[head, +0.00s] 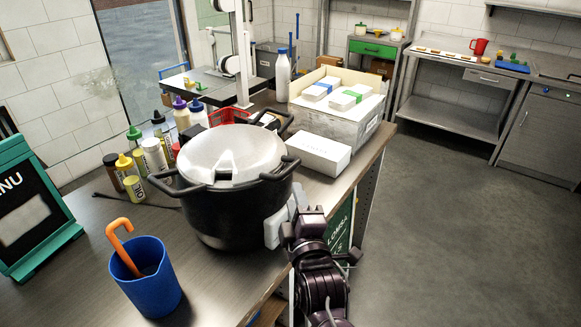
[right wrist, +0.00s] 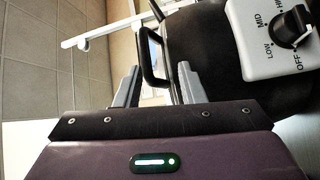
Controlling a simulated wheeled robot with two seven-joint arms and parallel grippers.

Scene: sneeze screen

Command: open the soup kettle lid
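The black soup kettle (head: 235,212) stands on the counter with its silver lid (head: 228,152) down on top. Black loop handles stick out at the kettle's left (head: 172,185) and back right (head: 277,123). A white control box (head: 275,228) is on its right side; in the right wrist view the box (right wrist: 262,62) shows a black knob. My right gripper (head: 298,202) is beside the kettle's right side, below the lid. In the right wrist view its two fingers (right wrist: 158,88) are apart and empty, with a black loop handle (right wrist: 150,58) beyond them. My left gripper is not in view.
A blue cup (head: 148,285) with an orange-handled utensil stands at the front left. Several bottles (head: 140,160) crowd the kettle's left. A white box (head: 318,154) and a large open carton (head: 335,125) stand behind right. The counter edge is under my right arm.

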